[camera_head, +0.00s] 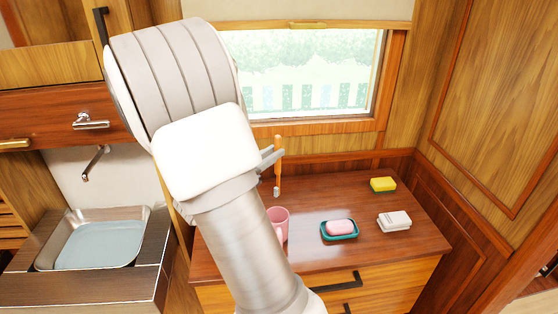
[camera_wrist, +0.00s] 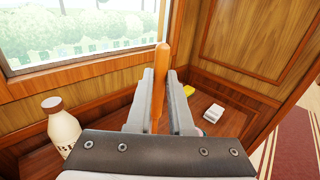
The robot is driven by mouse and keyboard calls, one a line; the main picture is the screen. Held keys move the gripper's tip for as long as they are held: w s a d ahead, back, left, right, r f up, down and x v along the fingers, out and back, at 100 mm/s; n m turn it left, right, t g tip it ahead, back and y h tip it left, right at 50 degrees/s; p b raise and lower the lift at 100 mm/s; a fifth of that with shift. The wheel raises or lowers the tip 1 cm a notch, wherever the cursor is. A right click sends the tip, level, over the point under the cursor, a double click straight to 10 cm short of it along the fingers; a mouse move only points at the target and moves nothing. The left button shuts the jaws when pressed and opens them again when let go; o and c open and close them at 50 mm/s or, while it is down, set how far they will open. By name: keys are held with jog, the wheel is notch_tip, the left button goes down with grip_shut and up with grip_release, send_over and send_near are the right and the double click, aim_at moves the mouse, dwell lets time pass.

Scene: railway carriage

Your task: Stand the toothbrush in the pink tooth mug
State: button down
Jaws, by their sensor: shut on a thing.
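The toothbrush (camera_head: 278,172) has an orange handle and hangs roughly upright in my gripper (camera_head: 272,157), with a pale lower end. In the wrist view my gripper (camera_wrist: 160,108) is shut on the toothbrush (camera_wrist: 161,75), whose handle rises between the two grey fingers. The pink tooth mug (camera_head: 281,221) stands upright on the wooden counter, partly hidden behind my arm. The toothbrush's lower end shows just above the mug's rim in the head view, apart from it. I cannot tell whether it is directly over the opening. The mug is not visible in the wrist view.
A teal dish (camera_head: 340,236) with pink soap (camera_head: 340,227), a white box-like item (camera_head: 394,221) and a yellow sponge (camera_head: 383,184) stand right on the counter (camera_head: 310,258). The wrist view shows a cream bottle (camera_wrist: 61,128) with a brown cap. The window wall bounds the back; a sink (camera_head: 95,238) is left.

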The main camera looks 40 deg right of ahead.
jog(key=shift+w+f, duration=0.1)
jog(key=shift+w, duration=0.05)
notch_tip(320, 180, down, 13)
jog(key=b, duration=1)
dwell(0.4)
jog(key=c, duration=0.7)
grip_release()
jog(key=shift+c, duration=0.2)
jog(key=shift+a, duration=0.1)
jog(key=p+v, duration=0.1)
jog(key=v, duration=1.6)
